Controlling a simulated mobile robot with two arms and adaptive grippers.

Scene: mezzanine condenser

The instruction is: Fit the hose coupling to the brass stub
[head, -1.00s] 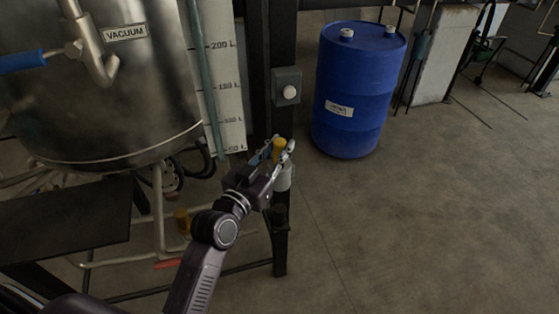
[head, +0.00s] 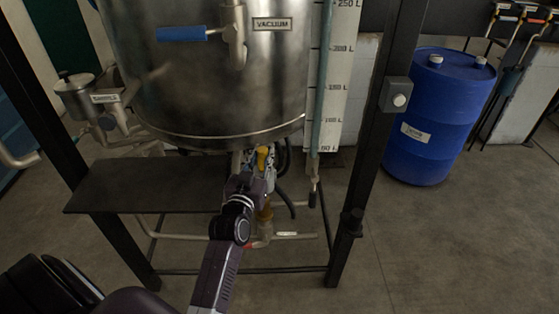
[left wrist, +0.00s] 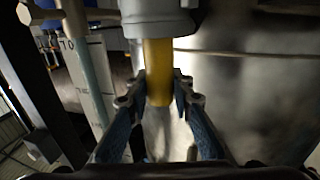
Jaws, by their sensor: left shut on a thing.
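The hose coupling shows in the left wrist view as a yellow part (left wrist: 158,75) running up into a grey collar (left wrist: 158,22). My left gripper (left wrist: 158,95) is shut on the yellow part, with one finger on each side. In the head view my left gripper (head: 260,168) is beneath the steel tank, and a bit of the yellow (head: 262,155) shows above it. A brass-coloured stub (head: 265,212) stands on the low pipework below and close to the gripper; my arm partly hides it. I cannot tell the gap between coupling and stub. My right gripper is not in view.
The steel tank (head: 220,85) hangs just above the gripper. A dark shelf plate (head: 145,187) is left of my arm, and a dark frame post (head: 372,150) is to the right. A blue drum (head: 435,115) stands beyond it.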

